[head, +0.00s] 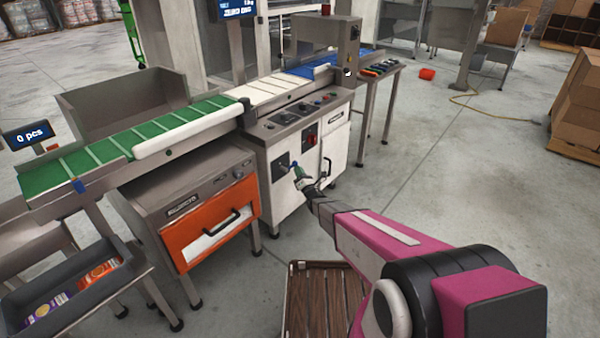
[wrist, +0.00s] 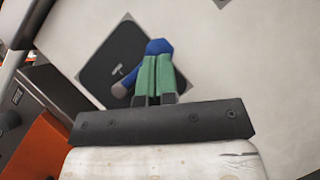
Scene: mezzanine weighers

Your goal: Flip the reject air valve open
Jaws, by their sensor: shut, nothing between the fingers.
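The reject air valve shows as a blue part (wrist: 158,47) with a grey stub on a dark square plate (wrist: 108,62), mounted on the white cabinet front. My gripper (wrist: 157,62) has green fingers that are shut and empty. Their tips overlap the lower side of the blue part in the wrist view; I cannot tell whether they touch. The fingers hide part of the valve. My gripper also shows in the head view (head: 299,171).
A red switch (head: 311,140) and a door handle (head: 327,168) are to the right of the valve on the cabinet. An orange drawer (head: 190,238) is to the left. A slatted wooden platform (head: 312,300) lies below my arm. Floor at right is open.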

